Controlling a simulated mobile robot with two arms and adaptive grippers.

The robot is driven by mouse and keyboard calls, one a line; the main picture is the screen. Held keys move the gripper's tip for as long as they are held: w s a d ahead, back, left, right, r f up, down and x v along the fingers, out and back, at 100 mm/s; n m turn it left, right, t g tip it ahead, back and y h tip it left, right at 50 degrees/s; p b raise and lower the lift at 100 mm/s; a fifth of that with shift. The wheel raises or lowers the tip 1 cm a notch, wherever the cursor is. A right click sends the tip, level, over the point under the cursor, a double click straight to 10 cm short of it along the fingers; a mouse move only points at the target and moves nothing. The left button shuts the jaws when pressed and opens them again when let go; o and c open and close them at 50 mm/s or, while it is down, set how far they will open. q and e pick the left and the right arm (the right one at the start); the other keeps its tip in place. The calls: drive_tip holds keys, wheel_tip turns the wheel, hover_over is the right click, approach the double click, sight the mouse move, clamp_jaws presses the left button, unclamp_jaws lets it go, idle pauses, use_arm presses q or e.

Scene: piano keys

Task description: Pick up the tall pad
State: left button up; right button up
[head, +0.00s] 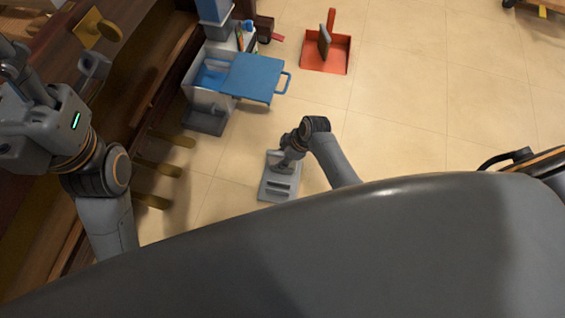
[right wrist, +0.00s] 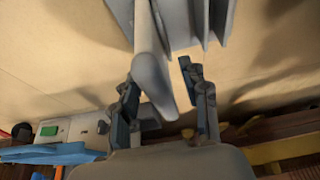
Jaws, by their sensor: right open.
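A grey rack (head: 279,189) with several upright grey pads stands on the floor in the head view. My right gripper (head: 283,160) is over its far end. In the right wrist view, the tall pad (right wrist: 150,60) is a long grey upright piece whose rounded end reaches between the two fingers of my right gripper (right wrist: 160,95). The fingers are open, one on each side of the pad, with a gap visible on the right. Shorter grey pads (right wrist: 195,20) stand beside it. My left arm is at the left edge; its finger state is unclear.
A cleaning cart with a blue lid (head: 255,77) stands beyond the rack. A red dustpan (head: 327,55) lies farther back. A dark wooden piano (head: 155,95) with brass pedals (head: 152,200) is on the left.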

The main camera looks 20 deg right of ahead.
clamp_jaws()
drive_tip(key=shift+r, duration=0.15)
